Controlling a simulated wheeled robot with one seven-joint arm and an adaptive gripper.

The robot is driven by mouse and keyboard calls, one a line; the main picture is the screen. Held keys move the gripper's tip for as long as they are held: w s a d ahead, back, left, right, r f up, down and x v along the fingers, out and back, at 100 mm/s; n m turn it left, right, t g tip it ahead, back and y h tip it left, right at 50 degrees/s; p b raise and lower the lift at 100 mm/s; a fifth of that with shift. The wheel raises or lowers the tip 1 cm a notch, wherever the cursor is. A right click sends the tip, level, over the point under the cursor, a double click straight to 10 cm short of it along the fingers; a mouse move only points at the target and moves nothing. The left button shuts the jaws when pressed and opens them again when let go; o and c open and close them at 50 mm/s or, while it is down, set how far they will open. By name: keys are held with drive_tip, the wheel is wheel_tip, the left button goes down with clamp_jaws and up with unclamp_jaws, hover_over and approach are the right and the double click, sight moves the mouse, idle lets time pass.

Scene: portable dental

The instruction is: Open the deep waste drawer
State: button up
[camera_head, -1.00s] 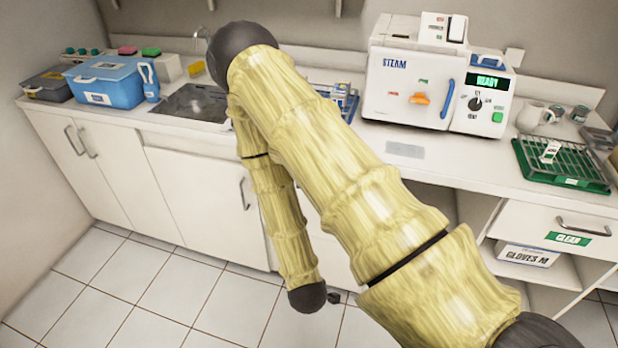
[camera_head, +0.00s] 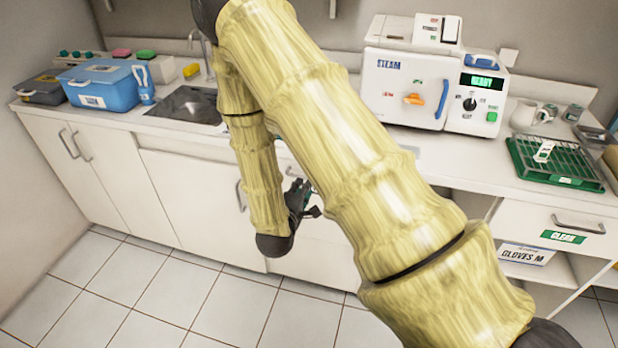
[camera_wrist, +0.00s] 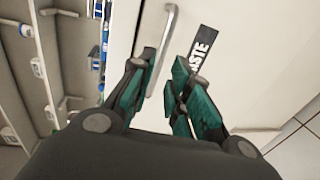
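The waste drawer's white front (camera_wrist: 240,75) fills much of the wrist view, with a black label (camera_wrist: 203,48) whose visible letters read "ASTE". A straight metal bar handle (camera_wrist: 170,30) runs beside the label. My gripper (camera_wrist: 164,58) is open, with one dark green-padded finger on each side of the handle's line. Whether either finger touches the handle cannot be told. In the head view my gripper (camera_head: 300,198) is at the cabinet front, partly hidden behind my forearm. The drawer front there (camera_head: 318,250) is mostly covered by my arm and looks flush.
A sink (camera_head: 190,104), blue box (camera_head: 100,84), steam sterilizer (camera_head: 405,90) and green rack (camera_head: 555,165) stand on the counter. A drawer labelled CLEAN (camera_head: 520,215) and a GLOVES M box (camera_head: 526,254) are at right. The tiled floor (camera_head: 170,300) in front is clear.

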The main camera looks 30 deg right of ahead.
drive_tip(key=shift+p+x, duration=0.45)
drive_tip(key=shift+x, duration=3.15)
drive_tip(key=shift+c, duration=0.4)
clamp_jaws()
drive_tip(key=shift+a, duration=0.1)
